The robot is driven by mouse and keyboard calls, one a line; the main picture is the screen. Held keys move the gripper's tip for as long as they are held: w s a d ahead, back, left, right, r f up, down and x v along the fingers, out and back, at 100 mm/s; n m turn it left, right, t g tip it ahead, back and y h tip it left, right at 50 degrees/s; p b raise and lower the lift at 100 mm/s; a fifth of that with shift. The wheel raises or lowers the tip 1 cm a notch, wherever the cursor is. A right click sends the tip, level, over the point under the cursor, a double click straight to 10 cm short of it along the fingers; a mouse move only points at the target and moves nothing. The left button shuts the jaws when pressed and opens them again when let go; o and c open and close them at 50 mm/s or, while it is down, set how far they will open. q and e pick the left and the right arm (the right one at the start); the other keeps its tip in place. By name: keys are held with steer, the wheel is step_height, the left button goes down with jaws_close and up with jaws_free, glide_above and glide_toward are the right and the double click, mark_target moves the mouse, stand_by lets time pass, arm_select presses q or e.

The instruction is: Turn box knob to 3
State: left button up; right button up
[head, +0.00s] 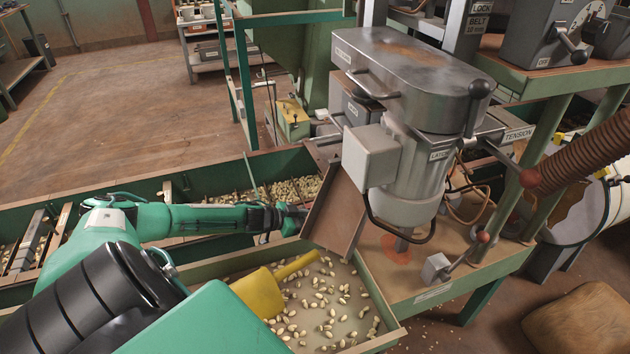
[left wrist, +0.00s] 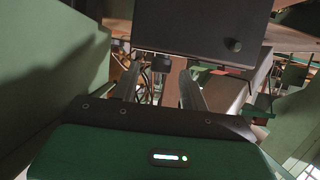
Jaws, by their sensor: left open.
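In the left wrist view a dark box (left wrist: 185,25) fills the upper middle, with a small round black knob (left wrist: 233,46) near the lower right of its face. No numbers can be read, so the knob's setting cannot be told. My left gripper (left wrist: 161,82) is open and empty, its two fingers below the box and left of the knob, apart from it. In the head view my left gripper (head: 289,216) is beside the left edge of the metal chute (head: 335,213); the knob cannot be made out there. My right gripper is not in view.
A grey machine (head: 415,75) with a pale side box (head: 371,156) and several levers stands above the chute. A tray (head: 390,315) of nuts with a yellow scoop (head: 260,291) lies below my left forearm. A ribbed hose (head: 582,150) is at right. The floor at upper left is clear.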

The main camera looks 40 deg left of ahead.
arm_select(q)
steer(key=shift+x, duration=0.8)
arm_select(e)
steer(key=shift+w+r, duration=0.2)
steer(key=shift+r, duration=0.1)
arm_select(q)
jaws_close()
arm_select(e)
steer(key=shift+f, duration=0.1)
